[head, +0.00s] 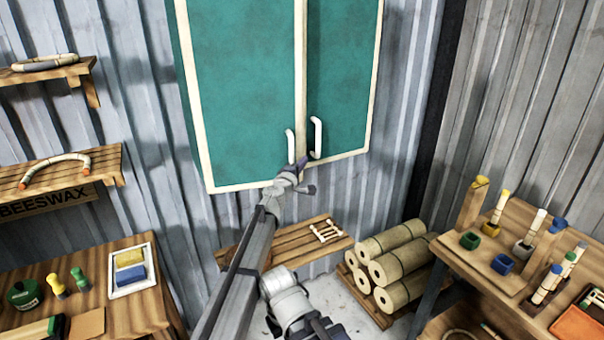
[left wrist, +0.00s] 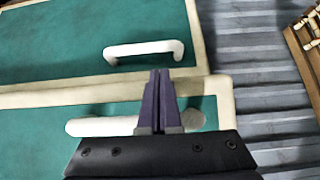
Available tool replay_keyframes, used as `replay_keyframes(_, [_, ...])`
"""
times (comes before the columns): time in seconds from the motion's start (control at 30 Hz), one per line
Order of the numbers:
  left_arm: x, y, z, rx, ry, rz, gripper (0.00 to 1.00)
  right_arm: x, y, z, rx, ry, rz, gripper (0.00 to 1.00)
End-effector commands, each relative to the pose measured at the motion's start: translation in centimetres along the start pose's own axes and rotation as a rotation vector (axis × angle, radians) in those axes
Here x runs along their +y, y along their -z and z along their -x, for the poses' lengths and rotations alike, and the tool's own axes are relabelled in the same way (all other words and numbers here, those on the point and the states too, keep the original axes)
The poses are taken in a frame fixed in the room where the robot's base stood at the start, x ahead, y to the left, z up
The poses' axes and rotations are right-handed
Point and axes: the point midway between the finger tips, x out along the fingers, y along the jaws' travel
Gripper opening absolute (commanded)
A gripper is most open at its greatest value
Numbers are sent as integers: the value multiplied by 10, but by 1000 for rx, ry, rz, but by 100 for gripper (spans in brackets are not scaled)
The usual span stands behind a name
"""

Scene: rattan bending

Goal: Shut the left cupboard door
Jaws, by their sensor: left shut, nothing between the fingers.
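A teal cupboard with cream frames hangs on the wall. Its left door (head: 240,90) has a white handle (head: 290,145). Its right door (head: 342,80) also has a white handle (head: 317,138). The left door's free edge seems to stand slightly proud of the right door; any gap is hard to judge. My left gripper (head: 300,168) is shut and empty at the left door's lower free corner, just below its handle. In the left wrist view, the shut fingers (left wrist: 160,85) lie over the left door's edge, partly hiding its handle (left wrist: 100,126). Contact is unclear.
A wooden bench (head: 285,248) and stacked rolls (head: 400,250) are below the cupboard. A workbench with tools (head: 490,235) stands at right. Shelves (head: 70,165) and a table (head: 90,300) are at left. The space before the doors is otherwise clear.

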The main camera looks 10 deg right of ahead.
Motion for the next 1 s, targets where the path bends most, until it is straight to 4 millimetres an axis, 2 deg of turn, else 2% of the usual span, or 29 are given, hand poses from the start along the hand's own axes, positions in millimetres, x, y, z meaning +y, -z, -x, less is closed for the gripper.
replay_keyframes(0.03, [0, 6, -13, 1, 0, 0, 0, 0, 0, 0, 0, 0, 0, 0])
replay_keyframes(0.1, [0, 10, -22, 1, 0, 0, 0, 0, 0, 0, 0, 0, 0, 0])
replay_keyframes(0.3, [0, 21, -38, 1, 0, 0, 0, 0, 0, 0, 0, 0, 0, 0])
replay_keyframes(0.53, [0, 25, -44, 0, 0, 0, 0, 0, 0, 0, 0, 0, 0, 0])
replay_keyframes(1.0, [0, 25, -44, 0, 0, 0, 0, 0, 0, 0, 0, 0, 0, 0])
